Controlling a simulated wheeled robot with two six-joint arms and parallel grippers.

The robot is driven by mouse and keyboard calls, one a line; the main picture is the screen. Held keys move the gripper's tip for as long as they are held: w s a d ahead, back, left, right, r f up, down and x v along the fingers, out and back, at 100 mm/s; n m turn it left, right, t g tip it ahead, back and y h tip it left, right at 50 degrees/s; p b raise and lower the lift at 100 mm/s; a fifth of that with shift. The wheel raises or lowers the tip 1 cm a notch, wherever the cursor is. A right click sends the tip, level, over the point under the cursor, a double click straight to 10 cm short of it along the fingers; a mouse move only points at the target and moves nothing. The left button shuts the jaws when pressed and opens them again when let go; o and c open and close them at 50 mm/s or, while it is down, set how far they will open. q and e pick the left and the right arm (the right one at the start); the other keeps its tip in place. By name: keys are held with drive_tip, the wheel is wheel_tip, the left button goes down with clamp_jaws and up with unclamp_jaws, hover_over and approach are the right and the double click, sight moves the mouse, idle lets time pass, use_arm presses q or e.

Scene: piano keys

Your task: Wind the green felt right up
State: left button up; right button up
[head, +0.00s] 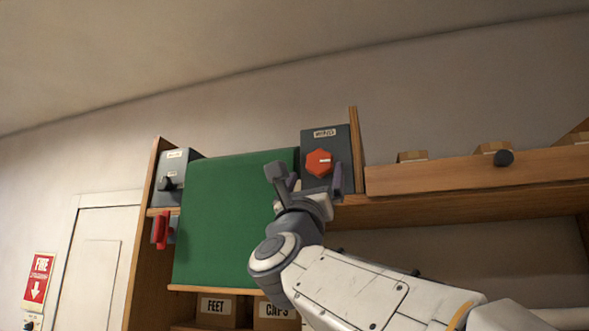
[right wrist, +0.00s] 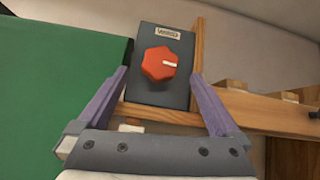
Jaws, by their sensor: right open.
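The green felt (head: 225,225) hangs as a flat sheet in a wooden frame in the head view; it also fills the left of the right wrist view (right wrist: 55,95). To its right is a dark box with a red knob (head: 319,162), whose white mark points right. The knob also shows in the right wrist view (right wrist: 159,64). My right gripper (head: 308,180) is open and empty, in front of and below the knob. In the right wrist view its fingers stand to either side of the box's lower part, apart from the knob. My left gripper is not in view.
A second dark box with a black switch (head: 168,183) is left of the felt, with a red handle (head: 160,230) below it. Boxes marked FEET (head: 215,308) and CAPS (head: 277,311) sit under the felt.

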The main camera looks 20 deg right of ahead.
sight(318, 165)
drive_tip(key=p+x, duration=0.3)
drive_tip(key=x, duration=0.2)
drive_tip(key=shift+c, duration=0.3)
